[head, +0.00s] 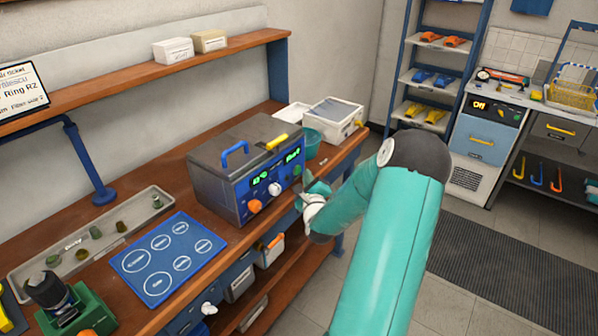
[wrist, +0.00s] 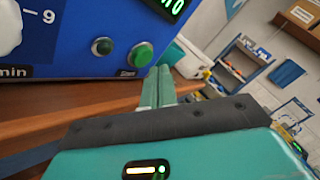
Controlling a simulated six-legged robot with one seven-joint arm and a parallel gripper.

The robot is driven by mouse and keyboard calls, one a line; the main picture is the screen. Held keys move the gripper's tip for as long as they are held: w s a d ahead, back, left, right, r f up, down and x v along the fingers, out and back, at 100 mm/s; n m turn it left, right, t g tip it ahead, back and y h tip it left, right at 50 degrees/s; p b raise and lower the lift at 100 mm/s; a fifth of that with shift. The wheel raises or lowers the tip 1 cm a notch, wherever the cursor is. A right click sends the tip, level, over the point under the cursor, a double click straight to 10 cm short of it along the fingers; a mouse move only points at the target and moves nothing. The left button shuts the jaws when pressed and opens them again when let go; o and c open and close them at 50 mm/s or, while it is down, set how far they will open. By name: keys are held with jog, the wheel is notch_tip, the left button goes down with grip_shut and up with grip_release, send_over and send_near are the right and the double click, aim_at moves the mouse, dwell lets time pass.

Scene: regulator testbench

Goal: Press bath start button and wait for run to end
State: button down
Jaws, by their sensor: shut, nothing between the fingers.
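The bath (head: 237,165) is a dark grey box with a blue front panel, a lidded top with a blue handle and lit green displays. It stands on the wooden bench. In the head view the fingertips are hard to make out.
A white knob (wrist: 8,28) is at the panel's left. A blue mat with white circles (head: 168,260) and a grey tray (head: 95,240) lie left of the bath. A white bin (head: 330,118) stands behind it. The floor to the right (head: 500,300) is clear.

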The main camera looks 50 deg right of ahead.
jog(key=shift+w, duration=0.1)
dwell(0.7)
jog(key=shift+w, duration=0.3)
jog(key=shift+w+a, duration=0.1)
jog(key=shift+w, duration=0.4)
dwell(0.6)
dwell(0.4)
jog(key=shift+s, duration=0.9)
jog(key=s, duration=0.5)
jog(key=shift+d, duration=0.3)
jog(key=shift+s, duration=0.1)
dwell(0.5)
